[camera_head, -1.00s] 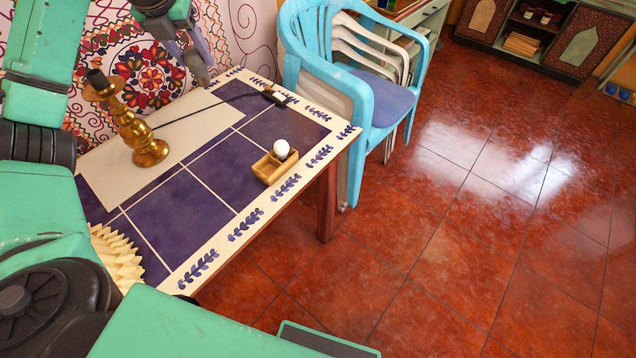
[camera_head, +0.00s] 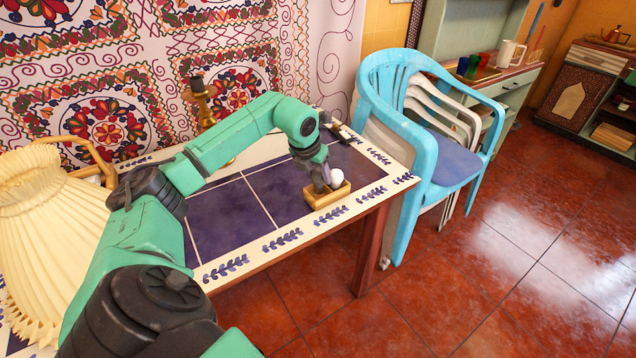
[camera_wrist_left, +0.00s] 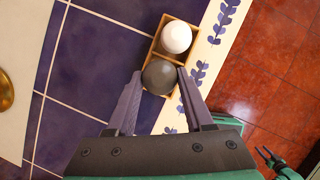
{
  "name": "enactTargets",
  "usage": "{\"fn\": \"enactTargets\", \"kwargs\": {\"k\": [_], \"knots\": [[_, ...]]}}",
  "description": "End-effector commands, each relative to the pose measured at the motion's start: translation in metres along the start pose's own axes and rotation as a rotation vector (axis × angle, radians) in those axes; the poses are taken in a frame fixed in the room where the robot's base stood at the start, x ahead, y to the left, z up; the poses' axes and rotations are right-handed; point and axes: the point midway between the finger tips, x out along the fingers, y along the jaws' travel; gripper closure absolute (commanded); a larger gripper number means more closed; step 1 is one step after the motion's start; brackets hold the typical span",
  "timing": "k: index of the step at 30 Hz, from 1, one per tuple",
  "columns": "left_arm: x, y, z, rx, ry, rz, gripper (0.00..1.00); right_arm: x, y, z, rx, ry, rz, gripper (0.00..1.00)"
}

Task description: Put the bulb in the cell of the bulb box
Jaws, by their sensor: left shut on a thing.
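The small wooden bulb box (camera_head: 333,197) stands near the front right edge of the patterned table. In the left wrist view it has two cells in a row. A white round bulb (camera_wrist_left: 176,37) sits in the far cell and also shows in the head view (camera_head: 337,177). My left gripper (camera_head: 321,187) points down at the box. In the left wrist view its fingers (camera_wrist_left: 158,76) are shut on a dark grey round bulb (camera_wrist_left: 159,77), which overlaps the near cell. I cannot tell whether it is inside the cell or just above.
A brass candlestick (camera_head: 203,105) stands towards the back of the table (camera_head: 221,222). A pleated cream lampshade (camera_head: 50,215) is at the left. A blue chair (camera_head: 425,150) stands beyond the right end. At the wrist view's lower right, a small green part with dark prongs may be my right gripper.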

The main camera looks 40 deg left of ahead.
Motion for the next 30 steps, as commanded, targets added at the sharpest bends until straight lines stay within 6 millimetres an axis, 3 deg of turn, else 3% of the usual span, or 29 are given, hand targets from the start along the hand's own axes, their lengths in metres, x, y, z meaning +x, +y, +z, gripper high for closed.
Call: {"fn": "enactTargets", "kwargs": {"k": [4,15,16,18,26,30], "knots": [[0.024,0.0,-0.011,-0.001,0.004,-0.001,1.0,-0.003,0.002,0.001,0.002,-0.003,0.002,0.5],[0.031,0.0,-0.013,-0.001,0.001,0.0,1.0,0.002,0.002,0.002,0.003,-0.004,0.003,0.5],[0.029,0.0,-0.012,-0.001,0.001,0.0,0.36,0.0,0.002,0.002,0.003,-0.004,0.003,0.5],[0.029,0.0,-0.012,-0.001,0.001,0.0,0.18,0.0,0.002,0.002,0.003,-0.004,0.003,0.5],[0.029,0.0,-0.012,-0.001,0.002,0.0,0.18,0.0,0.002,0.002,0.002,-0.004,0.003,0.5],[0.019,0.0,-0.01,0.0,0.0,0.001,0.18,-0.001,0.002,0.002,0.001,-0.004,0.002,0.5]]}}
